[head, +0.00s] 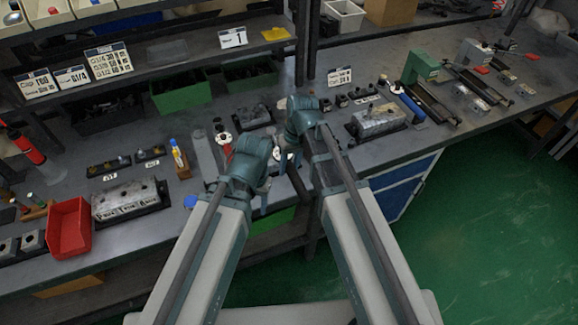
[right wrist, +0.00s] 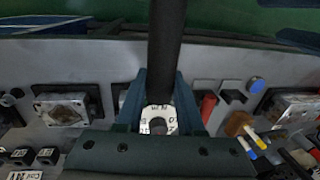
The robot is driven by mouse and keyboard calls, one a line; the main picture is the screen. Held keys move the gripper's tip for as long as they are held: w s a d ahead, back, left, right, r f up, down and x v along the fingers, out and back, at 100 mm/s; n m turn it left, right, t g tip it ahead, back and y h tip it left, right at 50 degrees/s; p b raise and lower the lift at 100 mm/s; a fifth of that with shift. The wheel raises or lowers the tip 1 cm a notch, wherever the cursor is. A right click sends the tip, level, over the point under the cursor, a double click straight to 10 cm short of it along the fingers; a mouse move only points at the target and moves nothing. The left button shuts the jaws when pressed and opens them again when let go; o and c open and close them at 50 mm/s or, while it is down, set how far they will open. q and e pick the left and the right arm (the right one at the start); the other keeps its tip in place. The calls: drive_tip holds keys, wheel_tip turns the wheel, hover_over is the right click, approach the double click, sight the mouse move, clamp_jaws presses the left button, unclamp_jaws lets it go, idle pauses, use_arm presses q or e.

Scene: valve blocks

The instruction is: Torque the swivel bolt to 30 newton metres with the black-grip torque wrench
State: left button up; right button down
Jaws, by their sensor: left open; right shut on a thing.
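My right gripper (right wrist: 158,104) is shut on the black-grip torque wrench (right wrist: 165,48). In the right wrist view its black handle runs from between the fingers to the top edge, and a white marked dial (right wrist: 157,120) shows between the fingers. In the head view my right gripper (head: 284,154) is over the bench's front part, mostly hidden by its own arm. My left gripper (head: 264,188) is open and empty, lower and near the bench's front edge. I cannot make out the swivel bolt. A valve block (head: 252,117) sits behind the grippers.
Another valve block (head: 378,121) sits right of my arms, and one (head: 128,200) sits at left beside a red bin (head: 70,232). A red-handled tool with a white dial (head: 224,138) is close to my left arm. A green press (head: 423,64) stands at right.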

drive_tip(key=shift+f+b, duration=1.05)
drive_tip(key=shift+f, duration=0.1)
drive_tip(key=shift+a, duration=0.1)
drive_tip(key=shift+s+a+m, duration=0.15)
drive_tip(key=shift+a+m, duration=0.35)
drive_tip(key=shift+a, duration=0.05)
drive_tip(key=shift+s+a+m, duration=0.15)
drive_tip(key=shift+a+m, duration=0.35)
drive_tip(key=shift+a, duration=0.05)
drive_tip(key=shift+a+m+t, duration=0.3)
drive_tip(key=shift+a+m, duration=0.6)
drive_tip(key=shift+a, duration=0.3)
drive_tip(key=shift+a, duration=0.15)
